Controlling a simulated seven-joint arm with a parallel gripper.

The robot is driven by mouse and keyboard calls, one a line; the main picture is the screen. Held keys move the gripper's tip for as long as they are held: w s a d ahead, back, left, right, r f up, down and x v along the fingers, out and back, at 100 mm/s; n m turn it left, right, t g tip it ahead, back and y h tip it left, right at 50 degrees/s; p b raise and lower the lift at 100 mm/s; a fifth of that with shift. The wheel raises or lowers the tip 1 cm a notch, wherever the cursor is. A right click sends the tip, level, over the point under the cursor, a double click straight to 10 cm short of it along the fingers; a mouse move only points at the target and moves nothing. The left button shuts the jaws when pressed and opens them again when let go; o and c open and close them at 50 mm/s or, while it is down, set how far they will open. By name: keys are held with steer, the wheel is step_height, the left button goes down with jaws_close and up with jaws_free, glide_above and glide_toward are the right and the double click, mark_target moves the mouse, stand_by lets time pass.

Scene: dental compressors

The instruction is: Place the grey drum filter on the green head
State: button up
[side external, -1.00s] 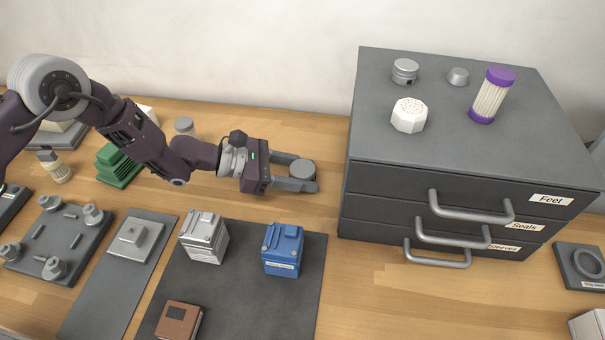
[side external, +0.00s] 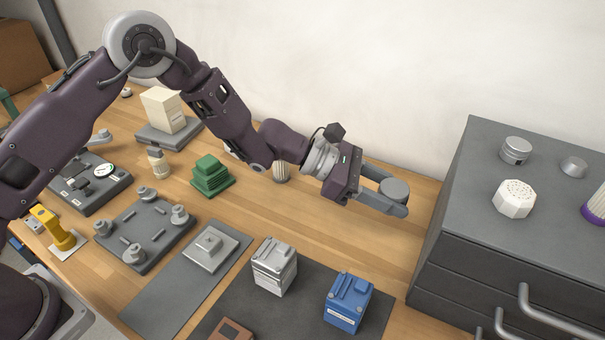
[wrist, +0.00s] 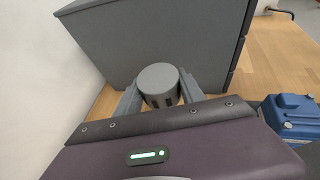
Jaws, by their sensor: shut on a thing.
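The grey drum filter (side external: 394,190) is a short grey cylinder with a flat top. My gripper (side external: 392,203) is shut on it, one finger on each side, to the left of the drawer cabinet. In the wrist view the drum filter (wrist: 159,80) sits upright between the two fingers, with dark slots on its side. The green head (side external: 211,177) is a stepped, finned block on the wooden bench, well to the left of my gripper. Its top looks bare.
The dark drawer cabinet (side external: 530,235) stands close right of my gripper, with several parts on top. Silver (side external: 274,266) and blue (side external: 347,301) heads stand on a dark mat in front. A ribbed pale part (side external: 281,171) stands between the green head and my gripper.

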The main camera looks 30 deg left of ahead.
steer(key=w+a+r, duration=0.2)
steer(key=w+a, duration=0.1)
steer(key=a, duration=0.4)
step_height(320, 180, up, 5)
glide_above(207, 160)
step_height(207, 160, down, 9)
steer(key=shift+f, duration=0.2)
steer(key=shift+f, duration=0.1)
steer(key=o, duration=1.3)
steer(key=shift+o, duration=0.2)
